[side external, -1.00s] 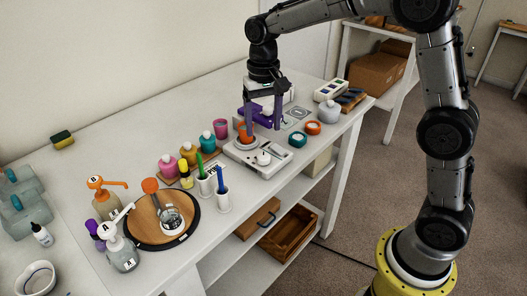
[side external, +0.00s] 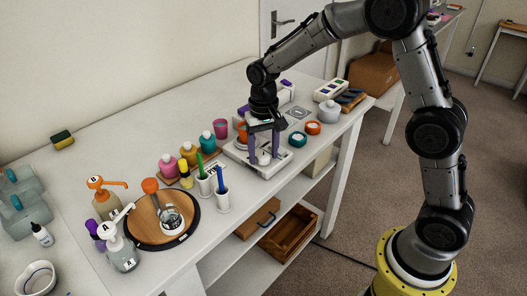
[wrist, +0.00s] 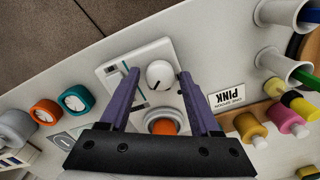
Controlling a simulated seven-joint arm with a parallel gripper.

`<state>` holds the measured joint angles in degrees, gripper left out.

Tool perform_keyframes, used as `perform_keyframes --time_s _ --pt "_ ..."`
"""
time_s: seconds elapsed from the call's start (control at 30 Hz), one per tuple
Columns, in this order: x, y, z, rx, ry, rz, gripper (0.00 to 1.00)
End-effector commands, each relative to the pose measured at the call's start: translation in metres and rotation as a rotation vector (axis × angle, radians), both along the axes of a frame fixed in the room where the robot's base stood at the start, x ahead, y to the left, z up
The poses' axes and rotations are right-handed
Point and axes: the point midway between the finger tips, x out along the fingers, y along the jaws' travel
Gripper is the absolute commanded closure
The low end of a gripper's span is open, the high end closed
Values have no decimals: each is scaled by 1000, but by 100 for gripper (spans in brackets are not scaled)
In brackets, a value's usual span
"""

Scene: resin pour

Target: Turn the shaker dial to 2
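The shaker (side external: 284,162) is a low white device on the bench. Its round white dial (wrist: 160,74) has a dark pointer mark, and in the wrist view it shows between my fingertips. The scale numbers are too small to read. My gripper (side external: 263,158) points down over the front of the shaker, its purple fingers open on either side of the dial; in the wrist view the gripper (wrist: 159,77) has visible gaps to the dial. Whether the fingertips are at dial height, I cannot tell. An orange cup (wrist: 163,127) sits on the shaker behind the dial.
Orange (side external: 313,127) and teal (side external: 297,139) round containers stand right of the shaker. The bench's front edge is close.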

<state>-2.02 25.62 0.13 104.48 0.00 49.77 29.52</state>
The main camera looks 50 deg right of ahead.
Motion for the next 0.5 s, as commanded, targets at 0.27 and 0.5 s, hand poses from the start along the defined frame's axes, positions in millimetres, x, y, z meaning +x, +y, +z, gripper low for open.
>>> perform_keyframes --time_s 0.27,0.5 --pt "0 0 0 0 0 0 89" --pt "0 0 1 0 0 3 100"
